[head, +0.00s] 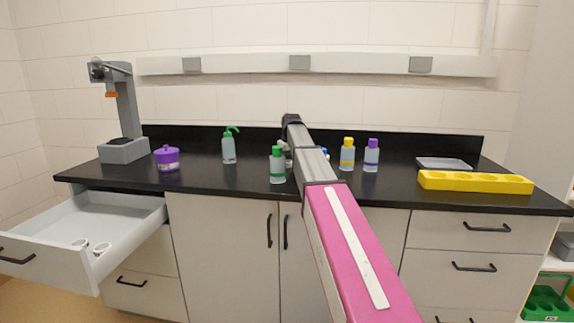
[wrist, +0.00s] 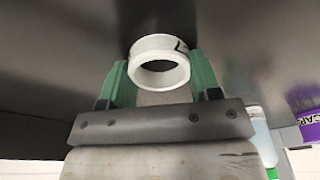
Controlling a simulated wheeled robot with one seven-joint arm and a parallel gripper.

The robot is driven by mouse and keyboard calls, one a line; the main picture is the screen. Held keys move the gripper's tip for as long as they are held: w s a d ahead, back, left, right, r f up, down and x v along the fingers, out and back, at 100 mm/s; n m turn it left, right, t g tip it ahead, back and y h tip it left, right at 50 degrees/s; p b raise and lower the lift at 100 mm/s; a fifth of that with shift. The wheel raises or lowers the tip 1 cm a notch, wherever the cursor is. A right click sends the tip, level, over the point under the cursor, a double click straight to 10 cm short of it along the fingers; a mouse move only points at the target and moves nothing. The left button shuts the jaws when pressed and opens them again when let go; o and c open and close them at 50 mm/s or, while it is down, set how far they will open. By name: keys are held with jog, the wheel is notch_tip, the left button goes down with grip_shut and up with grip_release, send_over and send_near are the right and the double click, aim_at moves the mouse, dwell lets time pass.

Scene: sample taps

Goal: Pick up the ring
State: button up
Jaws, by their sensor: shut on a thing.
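A white ring (wrist: 160,62) with a small dark mark on its rim is held between the two green fingertips of my gripper (wrist: 160,76) in the wrist view. The fingers touch it on its left and right sides, and its opening faces the camera. Dark surface shows behind it; I cannot tell whether the ring touches that surface. Two other white rings (head: 80,242) (head: 101,248) lie in the open drawer (head: 125,212) at the left.
The black counter (head: 225,181) carries a green-capped bottle (head: 277,166), a green spray bottle (head: 229,147), yellow-capped (head: 347,155) and purple-capped (head: 371,157) bottles. A purple tub (head: 167,158) and grey stand (head: 124,150) are left; a yellow rack (head: 475,182) and grey tray (head: 444,164) are right.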

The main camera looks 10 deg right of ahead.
jog(key=shift+r, duration=0.1)
jog(key=shift+r, duration=0.6)
notch_tip(320, 180, up, 3)
jog(key=shift+w+f, duration=0.1)
jog(key=s+a+r, duration=0.6)
jog(key=s+a, duration=0.2)
jog(key=shift+a+r, duration=0.3)
jog(key=shift+r, duration=0.1)
notch_tip(320, 180, up, 8)
jog(key=r, duration=0.1)
send_over(277, 147)
jog(key=shift+d+f, duration=0.15)
jog(key=shift+f, duration=0.1)
jog(key=shift+w+f, duration=0.1)
jog(key=shift+f, duration=3.45)
